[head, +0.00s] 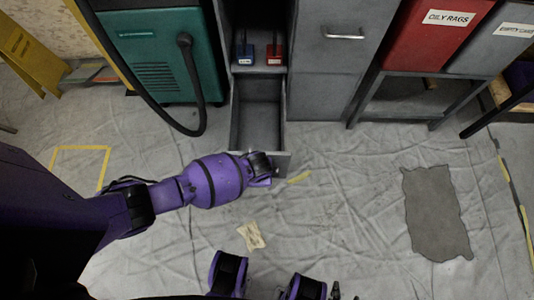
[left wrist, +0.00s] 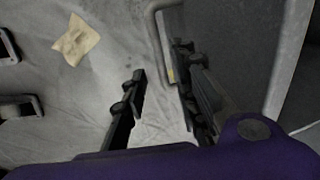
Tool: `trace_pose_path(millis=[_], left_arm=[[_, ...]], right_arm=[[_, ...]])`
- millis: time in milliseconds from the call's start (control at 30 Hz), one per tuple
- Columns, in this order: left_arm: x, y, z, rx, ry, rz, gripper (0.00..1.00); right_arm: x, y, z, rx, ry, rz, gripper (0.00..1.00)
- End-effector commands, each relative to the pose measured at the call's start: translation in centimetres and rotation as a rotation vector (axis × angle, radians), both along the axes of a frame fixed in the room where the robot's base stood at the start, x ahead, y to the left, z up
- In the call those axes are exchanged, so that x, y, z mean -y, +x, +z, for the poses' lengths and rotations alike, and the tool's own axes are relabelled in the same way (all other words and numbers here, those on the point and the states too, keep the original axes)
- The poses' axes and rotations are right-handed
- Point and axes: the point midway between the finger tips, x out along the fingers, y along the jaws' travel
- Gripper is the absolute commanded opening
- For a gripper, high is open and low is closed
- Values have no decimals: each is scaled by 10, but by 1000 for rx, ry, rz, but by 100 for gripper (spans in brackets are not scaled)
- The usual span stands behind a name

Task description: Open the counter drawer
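The counter drawer (head: 257,112) is pulled well out of the grey cabinet in the head view, and its inside looks empty. Its grey front (left wrist: 228,40) and curved metal handle (left wrist: 154,30) show in the left wrist view. My left gripper (head: 268,176) is at the drawer front in the head view. In the left wrist view the left gripper's fingers (left wrist: 163,88) are apart, with a gap between them. The handle's lower end is near that gap; I see no grip on it. My right gripper (head: 343,294) is partly cut off at the bottom edge, its fingers unclear.
A blue holder (head: 244,55) and a red holder (head: 274,54) stand above the drawer. A teal machine (head: 160,60) with a black hose is to the left. A grey cabinet (head: 335,80) is to the right. The sheeted floor in front is mostly clear, with a pale scrap (head: 251,236).

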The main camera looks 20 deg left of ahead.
Motion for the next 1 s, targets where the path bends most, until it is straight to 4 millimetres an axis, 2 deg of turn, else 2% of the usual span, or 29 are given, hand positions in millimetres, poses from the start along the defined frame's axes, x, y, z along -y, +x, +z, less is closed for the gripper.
trace_pose_path(millis=[200,400,600,1000], left_arm=[[3,-8,42,2,-3,-1,27],[4,-14,71,1,-2,0,27],[4,-16,82,0,1,0,27],[4,-16,83,-1,1,0,27]], right_arm=[[0,0,0,1,1,1,40],[-1,1,0,1,1,1,40],[-1,0,0,1,1,1,40],[-1,0,0,1,1,1,40]])
